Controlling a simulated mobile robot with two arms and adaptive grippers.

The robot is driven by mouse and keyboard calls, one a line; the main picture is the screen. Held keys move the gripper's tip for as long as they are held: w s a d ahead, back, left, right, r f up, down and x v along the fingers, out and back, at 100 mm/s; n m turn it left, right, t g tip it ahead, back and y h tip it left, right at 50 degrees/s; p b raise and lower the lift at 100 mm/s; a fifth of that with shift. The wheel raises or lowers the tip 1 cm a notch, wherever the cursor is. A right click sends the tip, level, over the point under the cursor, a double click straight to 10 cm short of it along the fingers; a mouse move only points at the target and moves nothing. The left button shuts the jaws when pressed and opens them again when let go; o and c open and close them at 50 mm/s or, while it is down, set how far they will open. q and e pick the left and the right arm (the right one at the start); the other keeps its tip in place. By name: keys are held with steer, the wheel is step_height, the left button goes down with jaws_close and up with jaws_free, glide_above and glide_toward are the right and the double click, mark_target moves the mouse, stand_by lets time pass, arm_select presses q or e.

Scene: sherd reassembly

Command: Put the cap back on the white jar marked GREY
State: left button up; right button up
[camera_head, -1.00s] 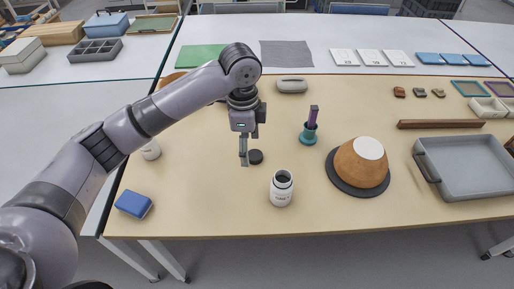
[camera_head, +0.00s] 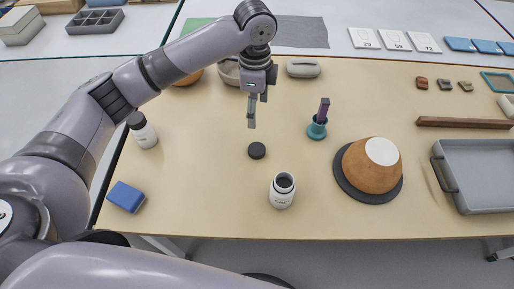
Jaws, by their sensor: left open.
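A white jar (camera_head: 282,194) stands upright and uncapped near the table's front edge, its dark mouth open. Its label is too small to read. A dark round cap (camera_head: 257,151) lies on the table just behind it and a little left, apart from the jar. My left gripper (camera_head: 251,123) points down behind the cap, open and empty, seen side-on with its fingers overlapping. It looks clear of the cap. A second white jar (camera_head: 145,133) with a dark cap on stands at the left, its label also unreadable. My right gripper is out of view.
A teal holder (camera_head: 317,129) with a purple-handled tool stands right of the cap. A brown bowl (camera_head: 369,166) sits on a dark disc at right. A blue block (camera_head: 126,197) lies front left, a grey tray (camera_head: 480,172) far right. Table around the cap is clear.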

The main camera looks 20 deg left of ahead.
arm_select(q)
glide_above(256, 148)
steer(key=f, duration=1)
steer(key=shift+w+a, duration=0.15)
steer(key=shift+w, duration=0.15)
steer(key=shift+f, duration=0.3)
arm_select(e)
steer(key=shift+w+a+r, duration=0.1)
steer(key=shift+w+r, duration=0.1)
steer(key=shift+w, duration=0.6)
arm_select(q)
steer(key=f, duration=0.2)
steer(key=f+p, duration=0.1)
steer(key=f, duration=0.1)
steer(key=shift+s+d+f, duration=0.1)
steer(key=shift+s+d, duration=0.1)
steer(key=shift+s, duration=0.2)
steer(key=shift+f, duration=0.5)
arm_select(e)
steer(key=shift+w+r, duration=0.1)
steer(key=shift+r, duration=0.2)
arm_select(q)
steer(key=shift+c, duration=0.2)
steer(key=c, duration=0.9)
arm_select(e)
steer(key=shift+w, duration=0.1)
arm_select(q)
steer(key=shift+r, duration=0.1)
